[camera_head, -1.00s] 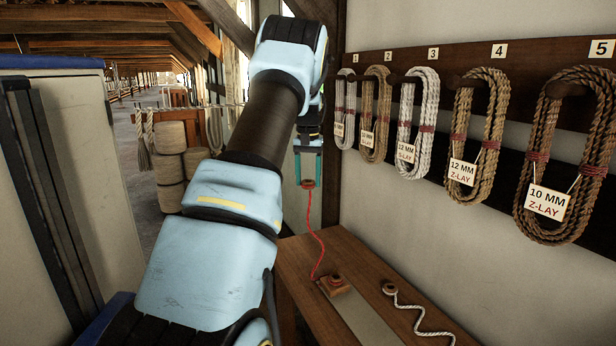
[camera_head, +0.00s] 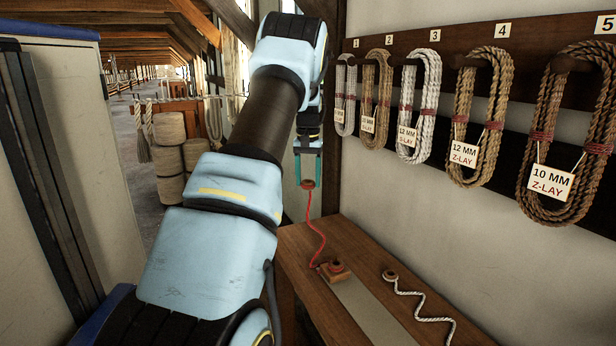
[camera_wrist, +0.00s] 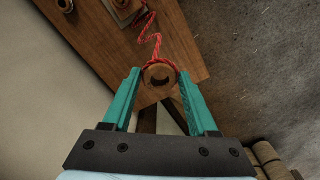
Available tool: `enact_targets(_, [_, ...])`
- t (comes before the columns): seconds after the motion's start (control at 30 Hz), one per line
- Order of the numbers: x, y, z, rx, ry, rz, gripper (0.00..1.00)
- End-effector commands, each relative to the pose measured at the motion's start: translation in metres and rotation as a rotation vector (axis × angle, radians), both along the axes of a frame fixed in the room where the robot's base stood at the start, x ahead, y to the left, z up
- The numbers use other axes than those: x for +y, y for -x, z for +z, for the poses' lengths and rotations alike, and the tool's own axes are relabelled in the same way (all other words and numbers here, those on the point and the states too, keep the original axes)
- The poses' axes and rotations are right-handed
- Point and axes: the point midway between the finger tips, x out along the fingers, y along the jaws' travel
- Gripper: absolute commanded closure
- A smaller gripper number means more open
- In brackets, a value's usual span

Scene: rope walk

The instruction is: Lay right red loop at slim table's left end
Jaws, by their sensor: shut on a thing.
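My gripper (camera_head: 307,184) is shut on a round wooden thimble with the end loop of a red cord around it. In the wrist view the thimble (camera_wrist: 159,74) sits between the teal fingertips of my gripper (camera_wrist: 160,80). The red cord (camera_head: 317,240) hangs from it in a wavy line to the slim wooden table (camera_head: 295,262), beside a wooden block with a round top (camera_head: 335,270). The held loop is in the air above the table's far end, apart from the top. In the wrist view the table's end edge (camera_wrist: 195,45) lies beyond the thimble.
A white cord (camera_head: 425,317) with a wooden thimble lies on the table to the right. Several rope coils (camera_head: 480,120) hang on the wall rack over it. A pale cabinet (camera_head: 75,170) stands at left. Stacked rope spools (camera_head: 170,155) stand behind my arm.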

Motion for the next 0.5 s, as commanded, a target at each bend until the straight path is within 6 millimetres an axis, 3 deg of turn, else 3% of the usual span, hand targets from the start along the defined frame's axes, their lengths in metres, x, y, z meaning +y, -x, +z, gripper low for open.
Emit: enact_targets(0.5, [0.0,0.0,-0.026,0.001,0.0,0.0,0.72])
